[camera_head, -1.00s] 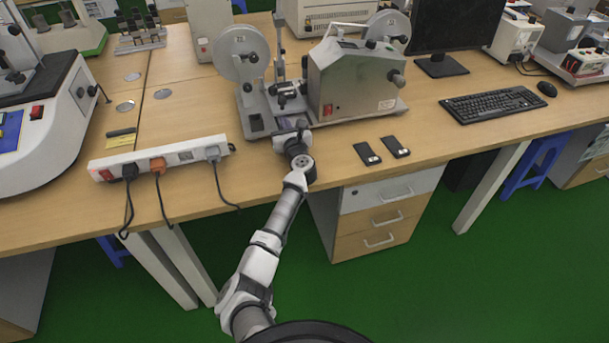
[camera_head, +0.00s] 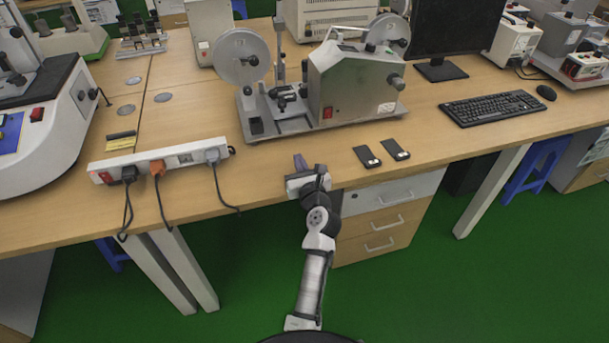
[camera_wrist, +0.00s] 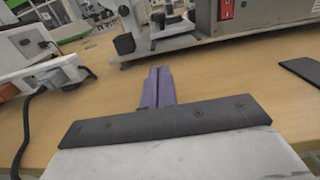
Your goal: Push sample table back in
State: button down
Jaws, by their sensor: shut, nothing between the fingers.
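The sample table (camera_head: 284,96) is the small stage with a dark clamp on the grey base of the testing machine (camera_head: 345,85), left of its metal housing. In the wrist view the lower part of the machine (camera_wrist: 195,38) shows at the top, ahead of the fingers. My gripper (camera_head: 299,160) is shut and empty, over the front edge of the desk, in front of the machine and apart from it. In the wrist view its purple fingers (camera_wrist: 158,85) lie together and point towards the machine's base.
A white power strip (camera_head: 160,160) with several plugs lies left of my gripper. Two small black devices (camera_head: 367,156) lie to its right. A keyboard (camera_head: 493,107) and monitor stand further right. The desk (camera_head: 230,195) is bare between my gripper and the machine.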

jog(key=b+v, duration=0.1)
jog(key=v, duration=0.2)
jog(key=shift+d, duration=0.15)
jog(key=shift+v, duration=0.85)
